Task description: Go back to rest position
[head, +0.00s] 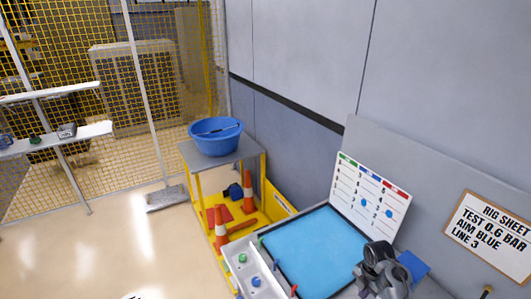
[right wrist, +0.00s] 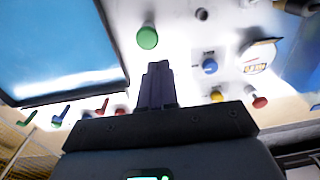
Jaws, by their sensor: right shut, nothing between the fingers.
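My right gripper (head: 383,268) is at the lower right in the head view, over the right end of the bench beside the blue tray area (head: 315,250). In the right wrist view the dark fingers (right wrist: 156,85) are together, with nothing between them. A green knob (right wrist: 147,38) shows just beyond the fingertips, apart from them as far as I can tell. A blue knob (right wrist: 210,66), a yellow knob (right wrist: 217,96) and a red knob (right wrist: 259,102) are to the right of the fingers. My left gripper is not seen.
A white panel (head: 330,190) with a coloured chart and a rig sheet (head: 492,232) stand behind the bench. A blue basin (head: 215,136) sits on a yellow-framed cart with cones below. A round gauge (right wrist: 258,57) is near the knobs. Open floor lies at the left.

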